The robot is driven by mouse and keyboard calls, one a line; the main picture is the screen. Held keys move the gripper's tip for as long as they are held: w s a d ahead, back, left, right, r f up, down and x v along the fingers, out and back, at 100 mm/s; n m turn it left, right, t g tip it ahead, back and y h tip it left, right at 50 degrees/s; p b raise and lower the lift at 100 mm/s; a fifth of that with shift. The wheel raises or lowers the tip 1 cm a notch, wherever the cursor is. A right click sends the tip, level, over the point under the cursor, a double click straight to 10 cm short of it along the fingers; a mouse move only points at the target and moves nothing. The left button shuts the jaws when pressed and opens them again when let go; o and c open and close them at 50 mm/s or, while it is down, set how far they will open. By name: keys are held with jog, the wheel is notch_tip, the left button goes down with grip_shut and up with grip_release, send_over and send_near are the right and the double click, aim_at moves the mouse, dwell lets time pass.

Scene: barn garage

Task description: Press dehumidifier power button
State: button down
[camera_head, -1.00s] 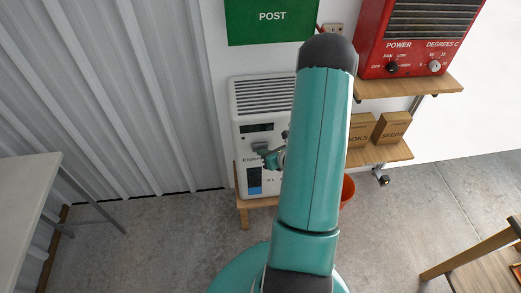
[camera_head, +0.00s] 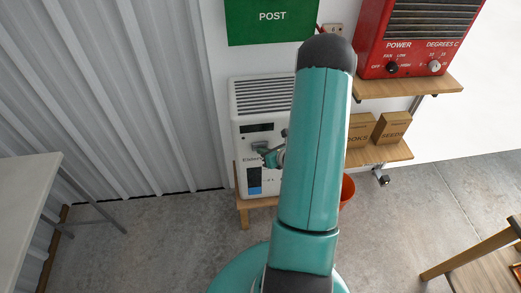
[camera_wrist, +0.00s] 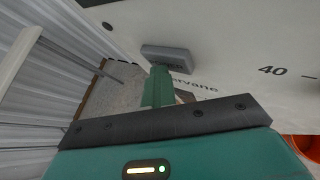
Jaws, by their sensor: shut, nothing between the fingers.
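The white dehumidifier (camera_head: 244,172) stands on a low wooden stand against the wall, with a vent grille on top and a dark display below it. My arm covers its right part in the head view. In the wrist view its grey power button (camera_wrist: 166,58) juts from the white front panel, its lettering partly hidden. My gripper (camera_wrist: 160,72) is shut and empty, with its green fingertips at the lower edge of the button. I cannot tell if they touch it. In the head view my gripper (camera_head: 262,150) is small, in front of the panel below the display.
A red heater (camera_head: 418,40) stands on a wooden shelf (camera_head: 420,86) at the right, above small boxes (camera_head: 390,128). A green post box (camera_head: 272,20) hangs above the dehumidifier. An orange bucket (camera_head: 347,188) is beside it. A white table (camera_head: 25,195) is at the left.

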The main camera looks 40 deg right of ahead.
jog(key=shift+r, duration=0.1)
jog(key=shift+s+a, duration=0.1)
jog(key=shift+s, duration=0.1)
jog(key=s+a, duration=0.3)
jog(key=s, duration=0.2)
jog(key=shift+a, duration=0.25)
dwell(0.5)
